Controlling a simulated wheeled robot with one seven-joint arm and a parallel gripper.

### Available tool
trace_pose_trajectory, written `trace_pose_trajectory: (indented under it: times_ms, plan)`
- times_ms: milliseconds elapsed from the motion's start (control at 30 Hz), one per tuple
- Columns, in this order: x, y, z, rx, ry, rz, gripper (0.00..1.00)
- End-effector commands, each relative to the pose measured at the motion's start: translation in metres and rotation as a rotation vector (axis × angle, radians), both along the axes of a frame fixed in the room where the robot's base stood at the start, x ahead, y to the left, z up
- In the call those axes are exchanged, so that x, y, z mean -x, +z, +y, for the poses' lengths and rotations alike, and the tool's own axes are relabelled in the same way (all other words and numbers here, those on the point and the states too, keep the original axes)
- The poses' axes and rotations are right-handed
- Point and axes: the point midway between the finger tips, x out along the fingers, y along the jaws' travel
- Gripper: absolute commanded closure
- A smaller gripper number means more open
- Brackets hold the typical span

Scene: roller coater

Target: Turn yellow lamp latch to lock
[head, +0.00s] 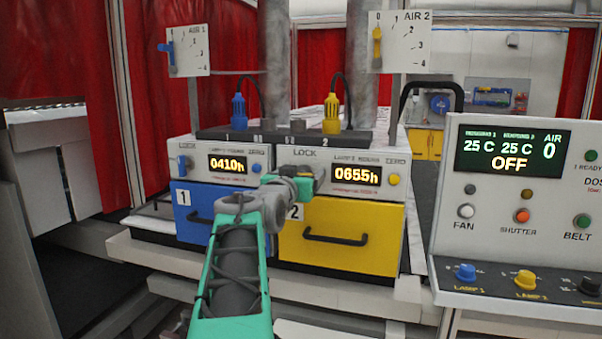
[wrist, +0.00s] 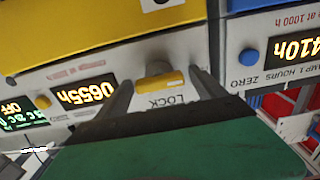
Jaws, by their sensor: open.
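The yellow lamp latch (wrist: 160,81) is a short yellow bar on a grey pivot, beside the upside-down word LOCK in the wrist view. The bar lies nearly level in that picture, slightly tilted. My gripper (wrist: 160,76) is open, with one finger on each side of the latch; I see gaps, and no clear contact. In the head view my gripper (head: 306,184) is at the left end of the yellow lamp's panel (head: 355,178), under its LOCK label, and hides the latch. The panel's display reads 0655h.
Below the panel is a yellow drawer (head: 375,220) with a black handle. The blue lamp unit (head: 215,165), with its own blue latch (head: 183,163), stands to the left. A control console (head: 515,200) is at the right. Yellow (head: 332,112) and blue (head: 239,110) plugs stand above.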

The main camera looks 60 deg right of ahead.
Motion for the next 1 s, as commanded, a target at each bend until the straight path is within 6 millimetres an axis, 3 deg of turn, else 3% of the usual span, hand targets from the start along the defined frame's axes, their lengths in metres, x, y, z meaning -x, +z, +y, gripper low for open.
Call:
trace_pose_trajectory:
  times_ms: [167, 900, 1000]
  plan:
    - [-0.0003, -0.0003, 0.0001, 0.0, 0.001, 0.0, 0.2]
    - [-0.0003, -0.0009, 0.0005, -0.001, 0.001, 0.0, 0.81]
    - [-0.0003, -0.0011, 0.0005, -0.002, 0.001, -0.001, 0.82]
